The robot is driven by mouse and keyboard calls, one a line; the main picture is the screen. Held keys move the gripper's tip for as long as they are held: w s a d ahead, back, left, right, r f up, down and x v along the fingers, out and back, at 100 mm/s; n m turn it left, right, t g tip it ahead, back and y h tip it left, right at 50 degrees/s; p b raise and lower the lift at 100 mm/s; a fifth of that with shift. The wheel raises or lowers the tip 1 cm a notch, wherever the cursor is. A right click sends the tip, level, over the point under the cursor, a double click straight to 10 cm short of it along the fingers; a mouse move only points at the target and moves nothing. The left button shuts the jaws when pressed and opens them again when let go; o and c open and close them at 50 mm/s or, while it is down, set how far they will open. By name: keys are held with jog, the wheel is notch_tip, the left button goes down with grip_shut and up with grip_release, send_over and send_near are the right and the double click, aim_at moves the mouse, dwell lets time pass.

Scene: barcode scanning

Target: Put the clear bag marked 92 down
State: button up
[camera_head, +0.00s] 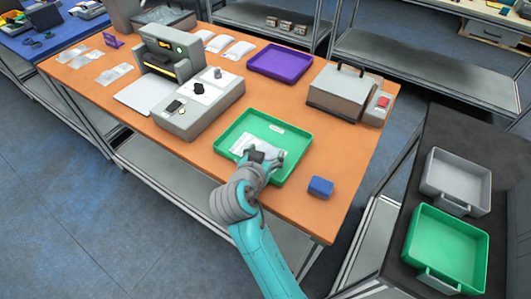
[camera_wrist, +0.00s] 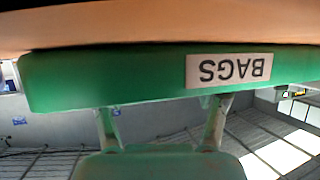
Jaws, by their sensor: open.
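A clear bag (camera_head: 242,143) with pale contents lies in the green tray (camera_head: 222,152) on the orange table. Its marking is too small to read. My gripper (camera_head: 268,156) is open over the near part of this tray, right by the bag, and hides part of it. Whether the gripper touches the bag cannot be told. In the wrist view the fingers of my gripper (camera_wrist: 162,125) are spread, with no bag visible between them. The green tray's wall (camera_wrist: 110,75), labelled BAGS, fills the band above them, upside down.
A blue block (camera_head: 320,187) sits right of the tray. A grey machine with controls (camera_head: 200,103) stands left, a purple tray (camera_head: 280,63) behind, and a grey box (camera_head: 343,90) back right. Several clear bags (camera_head: 115,74) lie at the table's far left.

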jog(key=v, duration=1.2)
jog(key=shift+s+r, duration=0.1)
jog(key=shift+r, duration=0.05)
